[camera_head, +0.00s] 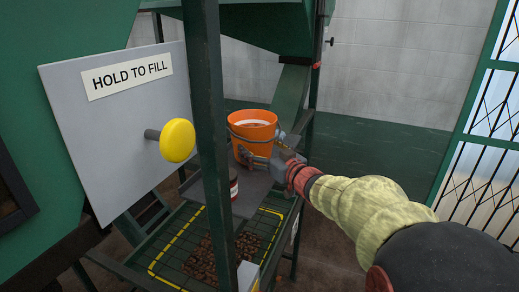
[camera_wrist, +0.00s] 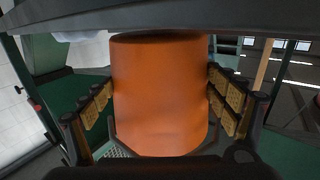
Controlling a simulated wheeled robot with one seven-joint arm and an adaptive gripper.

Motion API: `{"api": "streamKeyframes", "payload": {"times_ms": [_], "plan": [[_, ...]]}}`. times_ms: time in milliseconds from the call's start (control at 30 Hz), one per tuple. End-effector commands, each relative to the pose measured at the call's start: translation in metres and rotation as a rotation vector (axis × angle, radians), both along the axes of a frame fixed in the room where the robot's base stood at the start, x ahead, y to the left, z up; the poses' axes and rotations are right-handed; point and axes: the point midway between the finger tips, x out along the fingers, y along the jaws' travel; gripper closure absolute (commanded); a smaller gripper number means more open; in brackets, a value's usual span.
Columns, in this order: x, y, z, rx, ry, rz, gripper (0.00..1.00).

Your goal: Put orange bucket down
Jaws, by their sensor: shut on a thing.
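The orange bucket (camera_head: 252,135) is upright in the head view, below the green chute and above or on a grey shelf plate (camera_head: 249,196). My gripper (camera_head: 258,157) reaches it from the right and is shut around its side. In the wrist view the bucket (camera_wrist: 160,95) fills the middle, with the padded fingers of my gripper (camera_wrist: 160,103) on both sides of it. Something pale shows inside the bucket's rim. I cannot tell whether the bucket's base touches the plate.
A green post (camera_head: 211,120) stands in front. A "HOLD TO FILL" panel (camera_head: 110,125) with a yellow button (camera_head: 177,140) is at left. Below is a yellow-marked grate (camera_head: 190,240) with brown pieces. A barred window is at right.

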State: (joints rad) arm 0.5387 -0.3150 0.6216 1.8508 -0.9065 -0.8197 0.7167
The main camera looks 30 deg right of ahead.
Motion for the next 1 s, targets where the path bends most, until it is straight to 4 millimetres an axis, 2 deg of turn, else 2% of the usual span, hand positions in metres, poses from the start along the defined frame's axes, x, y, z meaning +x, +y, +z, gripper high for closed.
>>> {"api": "streamKeyframes", "payload": {"times_ms": [533, 567, 767, 1000], "plan": [[0.000, 0.000, -0.011, -0.002, -0.008, 0.001, 0.63], [0.000, 0.000, -0.014, -0.002, -0.003, 0.000, 0.12], [0.000, 0.000, -0.013, -0.002, -0.003, 0.000, 0.01], [0.000, 0.000, -0.013, -0.001, -0.003, 0.000, 0.00]]}}
